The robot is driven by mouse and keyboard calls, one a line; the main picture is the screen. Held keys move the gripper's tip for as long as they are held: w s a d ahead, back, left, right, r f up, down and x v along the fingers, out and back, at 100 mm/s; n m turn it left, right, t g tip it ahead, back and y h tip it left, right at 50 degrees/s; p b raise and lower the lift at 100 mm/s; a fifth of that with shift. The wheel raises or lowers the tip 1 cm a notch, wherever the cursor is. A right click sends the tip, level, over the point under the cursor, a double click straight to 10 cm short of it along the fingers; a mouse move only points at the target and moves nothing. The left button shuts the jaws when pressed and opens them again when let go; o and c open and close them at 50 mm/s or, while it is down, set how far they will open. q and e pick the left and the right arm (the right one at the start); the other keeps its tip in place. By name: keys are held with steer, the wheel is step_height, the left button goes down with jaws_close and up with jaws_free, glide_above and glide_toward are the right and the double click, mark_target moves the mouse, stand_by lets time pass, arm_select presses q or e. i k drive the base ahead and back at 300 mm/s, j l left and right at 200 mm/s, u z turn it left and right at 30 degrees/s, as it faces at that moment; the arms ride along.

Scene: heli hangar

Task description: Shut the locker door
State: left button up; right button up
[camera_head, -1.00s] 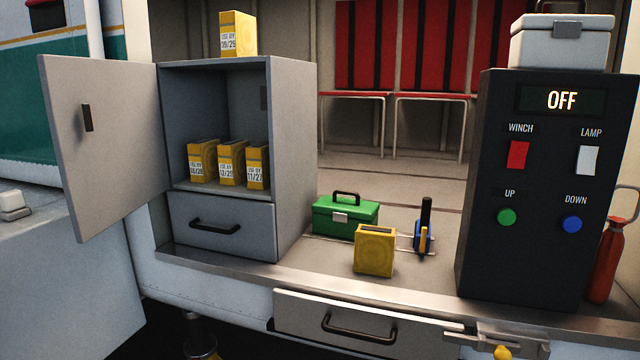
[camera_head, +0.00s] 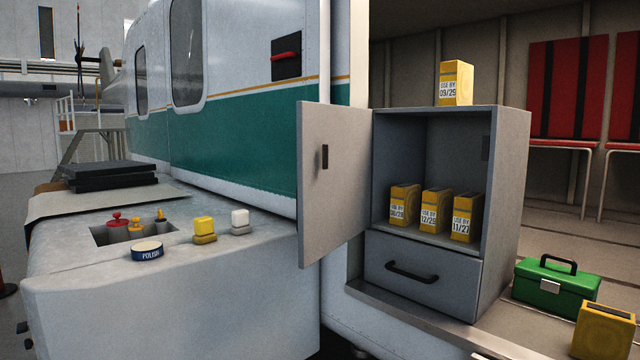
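The grey locker (camera_head: 501,215) stands on the floor of the helicopter cabin, right of the middle of the head view. Its door (camera_head: 334,215) stands wide open, swung out to the left, with a small dark handle (camera_head: 325,158) on the face toward me. Inside the locker, three yellow boxes (camera_head: 435,212) with date labels stand on the shelf. Another yellow box (camera_head: 455,83) stands on top of the locker. The drawer (camera_head: 422,288) below the shelf looks shut. Neither of my grippers shows in the view.
A grey workbench (camera_head: 120,308) at the left holds a polish tin (camera_head: 147,250), a yellow block (camera_head: 204,229), a white block (camera_head: 240,222) and tools in a recess. A green toolbox (camera_head: 553,287) and a yellow item (camera_head: 604,331) sit right of the locker. The door's near side looks clear.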

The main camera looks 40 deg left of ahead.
mark_target(333, 203)
steer(key=k+j, duration=0.1)
steer(key=j, duration=0.3)
steer(key=k+j, duration=0.15)
steer(key=j, duration=0.25)
steer(key=k+j, duration=0.1)
steer(key=j, duration=0.3)
steer(key=k+j, duration=0.1)
steer(key=j, duration=0.3)
steer(key=k+j+z, duration=0.1)
steer(key=j, duration=0.3)
steer(key=k+j, duration=0.15)
steer(key=j, duration=0.2)
steer(key=k+j, duration=0.15)
steer(key=j, duration=0.25)
steer(key=k+j, duration=0.1)
steer(key=j, duration=0.3)
steer(key=i+l+z, duration=0.25)
steer(key=l, duration=0.2)
